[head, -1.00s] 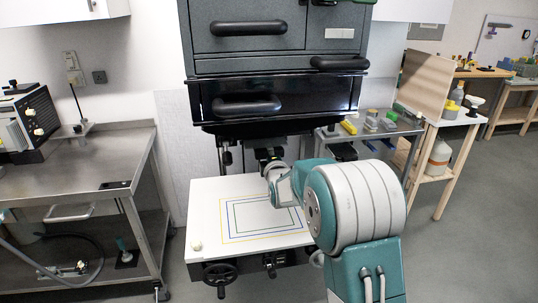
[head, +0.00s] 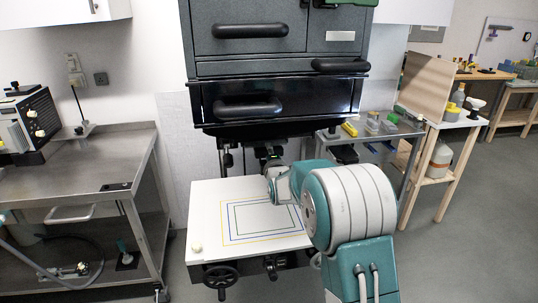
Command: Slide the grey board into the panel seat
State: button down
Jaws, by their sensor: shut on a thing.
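My gripper (head: 268,154) is small and dark in the head view, under the black underside of the enlarger head (head: 279,92) and above the back of the white baseboard (head: 208,195). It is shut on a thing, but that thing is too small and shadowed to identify. I cannot make out the grey board for certain. I cannot pick out the panel seat either; the area around the gripper is dark and partly behind my arm.
A steel table (head: 80,172) with a black device stands at the left. A small side table (head: 398,130) with several items and a wooden rack (head: 452,124) stand at the right. A crank wheel (head: 220,276) is on the baseboard's front. The floor at the right is clear.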

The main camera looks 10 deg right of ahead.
jog(key=shift+w+r, duration=0.1)
jog(key=shift+w, duration=0.95)
jog(key=shift+c, duration=1.5)
grip_release()
jog(key=shift+c, duration=1.1)
